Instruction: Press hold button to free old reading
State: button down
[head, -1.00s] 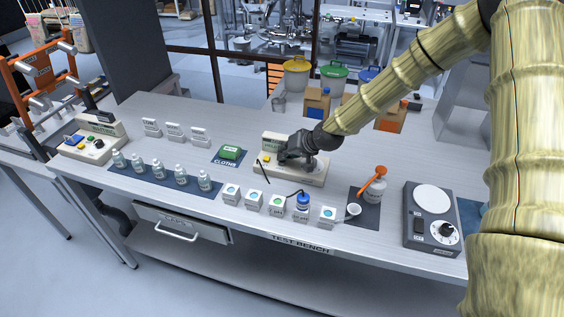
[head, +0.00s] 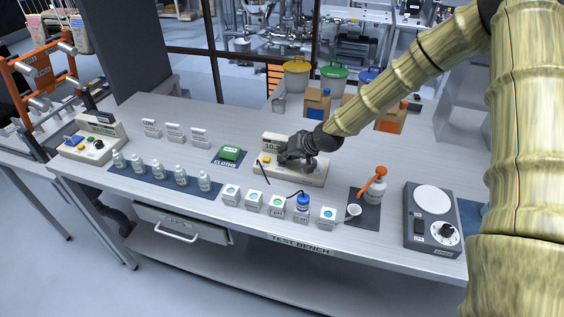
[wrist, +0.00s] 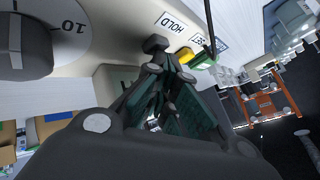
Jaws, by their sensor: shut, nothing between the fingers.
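The bench meter (head: 292,176) is a cream box at the middle of the test bench. Its display (head: 271,145) shows large digits starting with 10, partly covered by my gripper. A yellow button (head: 266,160) shows at its left. My gripper (head: 288,158) is shut and empty, pointing down at the meter's panel. In the wrist view, the closed fingertips (wrist: 157,44) are beside the HOLD label (wrist: 173,22). A yellow button (wrist: 184,55) sits beside the fingertips, near a second label.
A thin dark probe and cable lie in front of the meter.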

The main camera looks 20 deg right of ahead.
jog(key=shift+r+p, duration=0.35)
jog(key=shift+r, duration=0.45)
jog(key=shift+r, duration=0.1)
jog(key=shift+r+p, duration=1.3)
jog(key=shift+r, duration=1.15)
